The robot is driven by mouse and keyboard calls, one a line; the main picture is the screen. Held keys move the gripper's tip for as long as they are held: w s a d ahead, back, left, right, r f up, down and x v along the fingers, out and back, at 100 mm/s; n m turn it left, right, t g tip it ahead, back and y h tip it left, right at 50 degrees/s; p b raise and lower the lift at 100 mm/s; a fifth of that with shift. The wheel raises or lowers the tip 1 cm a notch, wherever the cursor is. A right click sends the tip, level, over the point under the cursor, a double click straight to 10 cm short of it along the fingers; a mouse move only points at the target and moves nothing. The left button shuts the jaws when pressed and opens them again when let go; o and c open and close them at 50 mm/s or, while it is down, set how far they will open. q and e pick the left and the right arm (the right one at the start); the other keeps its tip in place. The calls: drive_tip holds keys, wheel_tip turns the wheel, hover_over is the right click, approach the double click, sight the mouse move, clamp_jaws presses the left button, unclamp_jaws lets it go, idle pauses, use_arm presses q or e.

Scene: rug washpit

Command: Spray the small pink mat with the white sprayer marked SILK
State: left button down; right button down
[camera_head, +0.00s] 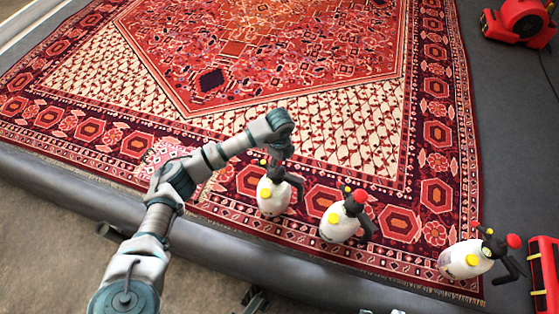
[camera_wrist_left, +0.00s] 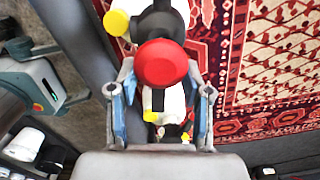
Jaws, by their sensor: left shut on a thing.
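My left gripper (camera_head: 281,160) reaches down over the leftmost white sprayer (camera_head: 272,197), which stands on the large rug near its front edge. In the left wrist view the gripper's fingers (camera_wrist_left: 162,105) are on either side of a sprayer's dark head, with a red knob (camera_wrist_left: 165,64) in front. The gripper is shut on this sprayer. No SILK marking can be read on it. A small pale pink mat (camera_head: 163,151) lies on the rug to the left, partly hidden behind my left forearm. My right gripper cannot be made out.
Two similar white sprayers stand to the right, one in the middle (camera_head: 339,225) and one farther right (camera_head: 464,260). A red blower (camera_head: 519,20) is at the top right. A red object (camera_head: 543,275) is at the right edge. The patterned rug's middle (camera_head: 270,60) is clear.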

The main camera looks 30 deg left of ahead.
use_arm(q)
drive_tip(key=shift+f, duration=0.3)
idle(0.4)
drive_tip(key=shift+c, duration=2.1)
unclamp_jaws()
drive_tip(key=shift+f, duration=0.15)
wheel_tip(320, 180, up, 12)
drive_tip(key=shift+d, duration=0.1)
